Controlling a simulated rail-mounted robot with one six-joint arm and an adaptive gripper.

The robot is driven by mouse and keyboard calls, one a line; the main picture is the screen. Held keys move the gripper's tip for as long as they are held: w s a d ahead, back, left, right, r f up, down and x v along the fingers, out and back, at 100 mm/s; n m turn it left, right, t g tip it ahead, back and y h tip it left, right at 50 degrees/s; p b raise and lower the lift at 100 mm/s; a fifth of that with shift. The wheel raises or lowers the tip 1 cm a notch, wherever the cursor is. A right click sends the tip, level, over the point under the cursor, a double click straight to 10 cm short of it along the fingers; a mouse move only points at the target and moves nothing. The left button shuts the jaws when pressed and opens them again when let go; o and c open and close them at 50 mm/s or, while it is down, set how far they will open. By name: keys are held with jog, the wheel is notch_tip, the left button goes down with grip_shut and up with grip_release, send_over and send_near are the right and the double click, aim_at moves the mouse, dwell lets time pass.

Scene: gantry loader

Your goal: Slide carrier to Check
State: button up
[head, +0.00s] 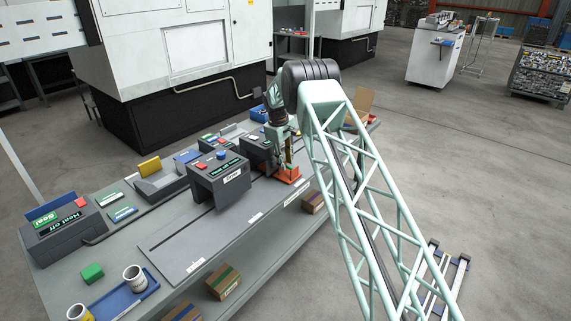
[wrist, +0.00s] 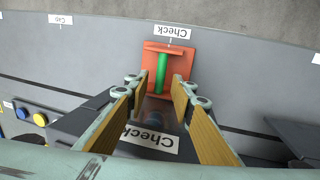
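The orange carrier (head: 286,174) sits on the grey bench track at the right part of the bench, beside the right-hand dark station. In the wrist view the carrier (wrist: 167,60) has an upright plate and a green cylinder (wrist: 161,72) on it. It lines up with a bench label reading Check (wrist: 172,32). A second Check label (wrist: 150,141) is on the dark station opposite. My gripper (wrist: 156,88) is open, its two wood-coloured fingers apart, with the carrier between and just beyond the tips. Contact cannot be told. In the head view my gripper (head: 287,150) is partly hidden.
A dark station with red and blue buttons (head: 217,178) stands left of the carrier. The track (head: 180,235) left of it is clear. A Cap label (wrist: 61,19) marks another position. A blue tray with mugs (head: 122,295) is at the near left end.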

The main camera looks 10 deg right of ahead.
notch_tip(320, 180, up, 11)
jog(key=s+a, duration=0.1)
jog(key=shift+s+a, duration=0.2)
jog(key=shift+a, duration=0.2)
jog(key=shift+r, duration=0.2)
dwell(0.4)
jog(key=s+r+m+t+b, duration=0.1)
jog(key=s+r+m+b, duration=0.15)
jog(key=s+r, duration=2.45)
jog(key=s+r+m+y, duration=0.1)
jog(key=s+r, duration=0.4)
jog(key=s, duration=0.6)
jog(key=s+r+m, duration=0.1)
jog(key=s+r, duration=0.3)
jog(key=s, duration=0.7)
jog(key=s+f+m, duration=0.1)
jog(key=s+f, duration=0.1)
jog(key=s, duration=0.9)
jog(key=s+a+f+m+t+b, duration=0.1)
jog(key=s+f, duration=0.2)
jog(key=s, duration=0.8)
jog(key=s+f+m+b, duration=0.1)
jog(key=s+f, duration=0.2)
jog(key=s, duration=0.9)
jog(key=shift+a+t+y, duration=0.3)
jog(key=shift+a+y, duration=0.1)
jog(key=shift+w, duration=0.1)
